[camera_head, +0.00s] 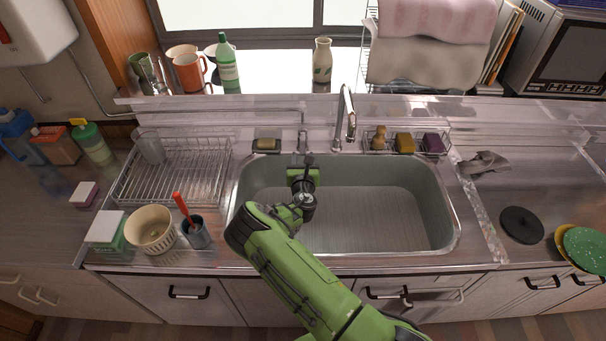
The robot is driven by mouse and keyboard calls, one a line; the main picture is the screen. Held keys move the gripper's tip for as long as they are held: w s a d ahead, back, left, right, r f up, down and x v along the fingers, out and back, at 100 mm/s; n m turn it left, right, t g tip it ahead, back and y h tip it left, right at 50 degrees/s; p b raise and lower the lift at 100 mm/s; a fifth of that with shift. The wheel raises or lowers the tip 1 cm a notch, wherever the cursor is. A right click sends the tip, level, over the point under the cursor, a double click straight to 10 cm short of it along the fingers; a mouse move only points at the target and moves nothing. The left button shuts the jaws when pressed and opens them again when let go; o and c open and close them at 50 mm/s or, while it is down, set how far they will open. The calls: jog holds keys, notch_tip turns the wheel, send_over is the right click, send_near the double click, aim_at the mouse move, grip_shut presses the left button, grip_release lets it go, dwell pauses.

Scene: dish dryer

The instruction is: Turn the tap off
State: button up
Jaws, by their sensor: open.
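The silver tap (345,115) rises behind the sink, with a curved spout that points over the basin. A small metal fixture (303,141) stands on the back ledge left of the spout; I cannot tell if it is the tap's handle. No water stream can be made out. My gripper (305,163) is at the back left of the sink, just in front of that fixture and left of the spout. It is open; the fingers are small and partly hidden by my wrist, and I cannot tell if they touch the fixture.
The steel sink (400,215) is empty. A wire dish rack (185,172) stands at left, with a beige bowl (150,229) and a grey cup (196,233) in front. A sponge basket (377,140) sits right of the spout. A bottle (228,66) stands on the sill.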

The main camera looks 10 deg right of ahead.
jog(key=v, duration=1.1)
jog(key=shift+b, duration=0.4)
jog(key=s+d+r+m+g+h, duration=0.3)
jog(key=s+d+r+m+g, duration=0.3)
jog(key=m, duration=0.6)
jog(key=s+d+r+m+g+h, duration=0.25)
jog(key=d+r+m, duration=0.4)
jog(key=m, duration=0.55)
jog(key=s+a+r+m+y, duration=0.2)
jog(key=s+a+r+m, duration=0.1)
jog(key=s, duration=0.5)
jog(key=s+a+r+m+g+y, duration=0.1)
jog(key=s+a+r+m+y, duration=0.2)
jog(key=s, duration=0.6)
jog(key=s+a+r+m+g+y, duration=0.1)
jog(key=s+a+r+m+y, duration=0.2)
jog(key=s+r, duration=0.3)
jog(key=s, duration=0.3)
jog(key=shift+s+a+r+m, duration=0.15)
jog(key=shift+a+r+m, duration=0.1)
jog(key=shift+r+m, duration=0.15)
